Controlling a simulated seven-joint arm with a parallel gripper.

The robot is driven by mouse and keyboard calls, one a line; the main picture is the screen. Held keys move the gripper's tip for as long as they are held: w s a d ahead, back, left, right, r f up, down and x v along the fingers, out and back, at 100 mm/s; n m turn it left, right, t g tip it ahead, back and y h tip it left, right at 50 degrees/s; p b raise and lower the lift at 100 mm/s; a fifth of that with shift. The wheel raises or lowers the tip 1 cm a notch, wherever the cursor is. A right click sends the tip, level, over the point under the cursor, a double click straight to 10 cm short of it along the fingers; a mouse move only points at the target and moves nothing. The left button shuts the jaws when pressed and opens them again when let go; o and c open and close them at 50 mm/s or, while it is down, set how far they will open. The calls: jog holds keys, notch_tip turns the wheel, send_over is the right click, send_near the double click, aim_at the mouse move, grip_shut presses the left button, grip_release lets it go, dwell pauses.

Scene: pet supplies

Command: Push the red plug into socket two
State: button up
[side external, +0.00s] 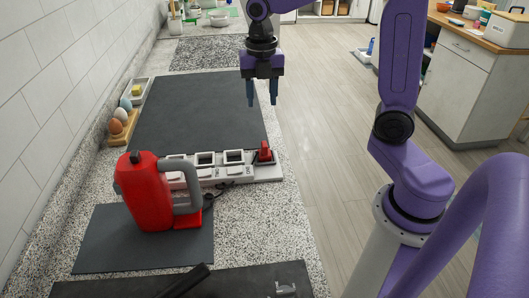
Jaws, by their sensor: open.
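The red plug (265,152) stands upright at the right end of the pale socket strip (268,172), at or in its rightmost frame; I cannot tell how deep it sits. The strip has several square, dark-centred sockets in a row, with small labels in front that are too small to read surely. One open-looking socket (234,157) is just left of the plug, and another (205,159) is further left. The strip's left end is hidden behind a red container. My gripper (262,102) is open and empty, pointing down, above and beyond the plug, clear of it.
The red container (146,195) with a grey handle stands on a dark mat (95,240) in front of the strip. A large dark mat (195,110) behind the strip is clear. An egg-shaped set in a wooden holder (118,128) is at left by the wall.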

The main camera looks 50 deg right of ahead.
send_over(265, 144)
jog(key=f, duration=0.6)
jog(key=w+f, duration=0.1)
jog(key=f, duration=0.2)
jog(key=shift+f, duration=0.1)
jog(key=shift+s+f, duration=0.2)
jog(key=shift+f, duration=1.15)
jog(key=shift+s+f, duration=0.2)
jog(key=shift+f, duration=1.1)
grip_shut()
